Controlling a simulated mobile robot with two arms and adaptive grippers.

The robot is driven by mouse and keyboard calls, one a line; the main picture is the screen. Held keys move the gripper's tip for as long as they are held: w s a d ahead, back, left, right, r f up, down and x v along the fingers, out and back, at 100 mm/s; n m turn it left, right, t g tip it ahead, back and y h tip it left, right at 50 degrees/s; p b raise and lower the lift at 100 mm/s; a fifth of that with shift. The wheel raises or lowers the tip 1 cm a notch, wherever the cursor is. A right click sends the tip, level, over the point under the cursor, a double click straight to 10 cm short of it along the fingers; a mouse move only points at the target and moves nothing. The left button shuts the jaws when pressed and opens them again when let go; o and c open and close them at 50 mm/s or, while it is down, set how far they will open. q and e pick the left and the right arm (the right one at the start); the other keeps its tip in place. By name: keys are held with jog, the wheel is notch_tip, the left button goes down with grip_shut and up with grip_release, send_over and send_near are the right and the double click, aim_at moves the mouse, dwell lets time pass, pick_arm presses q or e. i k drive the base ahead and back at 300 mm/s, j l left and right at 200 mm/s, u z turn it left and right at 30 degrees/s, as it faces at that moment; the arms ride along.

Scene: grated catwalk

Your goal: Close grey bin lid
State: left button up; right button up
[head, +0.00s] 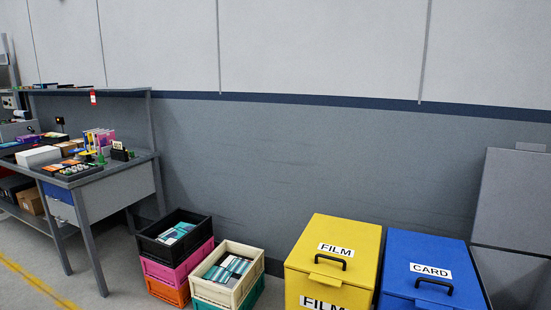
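The grey bin (510,275) stands at the far right of the head view, cut off by the picture's edge. Its grey lid (515,200) is open and stands upright against the wall at the back of the bin. A small light plate (531,147) shows at the lid's top edge. The inside of the bin is mostly out of view. Neither of my grippers shows in this view.
A blue CARD bin (430,248) and a yellow FILM bin (345,240), both with lids shut, stand left of the grey bin. Stacked crates (228,292) and a workbench (120,180) are farther left. Bare floor shows at the lower left.

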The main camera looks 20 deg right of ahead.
aim_at(513, 211)
jog(key=z, duration=1)
jog(key=i+l+z, duration=0.85)
jog(key=k+l, duration=0.05)
